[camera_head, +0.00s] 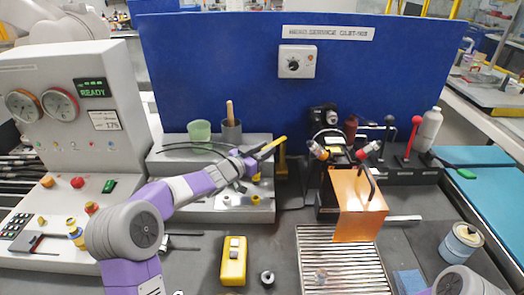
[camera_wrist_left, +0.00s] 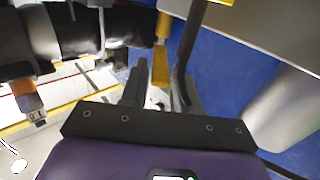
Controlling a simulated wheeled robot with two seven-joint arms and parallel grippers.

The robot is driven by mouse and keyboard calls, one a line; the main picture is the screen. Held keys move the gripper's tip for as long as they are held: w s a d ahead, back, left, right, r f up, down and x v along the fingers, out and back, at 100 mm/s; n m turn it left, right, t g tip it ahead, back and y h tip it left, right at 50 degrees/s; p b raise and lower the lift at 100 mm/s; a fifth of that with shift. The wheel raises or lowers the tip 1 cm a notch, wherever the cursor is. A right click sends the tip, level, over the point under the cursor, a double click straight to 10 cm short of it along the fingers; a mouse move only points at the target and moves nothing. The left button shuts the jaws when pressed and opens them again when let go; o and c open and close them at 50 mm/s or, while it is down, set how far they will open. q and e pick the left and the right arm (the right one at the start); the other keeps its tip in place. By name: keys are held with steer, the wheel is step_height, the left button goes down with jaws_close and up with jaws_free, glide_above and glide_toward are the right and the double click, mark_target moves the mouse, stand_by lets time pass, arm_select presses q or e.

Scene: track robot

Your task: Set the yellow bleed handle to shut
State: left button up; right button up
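The yellow bleed handle (camera_head: 271,146) shows in the head view as a slanted bar in front of the blue panel, its right end higher. My left gripper (camera_head: 250,162) is at the lower left end of this bar. In the left wrist view a yellow bar (camera_wrist_left: 161,62), which looks like the handle, reaches down between the two dark fingers of my left gripper (camera_wrist_left: 163,92). Gaps show on both sides of the bar, so the fingers look open around it. Contact cannot be told. My right gripper is not in view.
A grey console (camera_head: 70,110) stands at the left. A green cup (camera_head: 199,131) and a grey cup (camera_head: 231,132) stand behind my left arm. An orange sheet (camera_head: 358,205) lies right of it, above a slatted grate (camera_head: 335,262). A yellow control box (camera_head: 233,262) lies in front.

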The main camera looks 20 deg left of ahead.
arm_select(q)
steer(key=shift+o, duration=1.1)
steer(key=shift+f, duration=0.1)
steer(key=shift+s, duration=0.15)
steer(key=p+v, duration=0.1)
steer(key=v, duration=0.6)
steer(key=shift+a, duration=0.15)
steer(key=shift+s, duration=0.1)
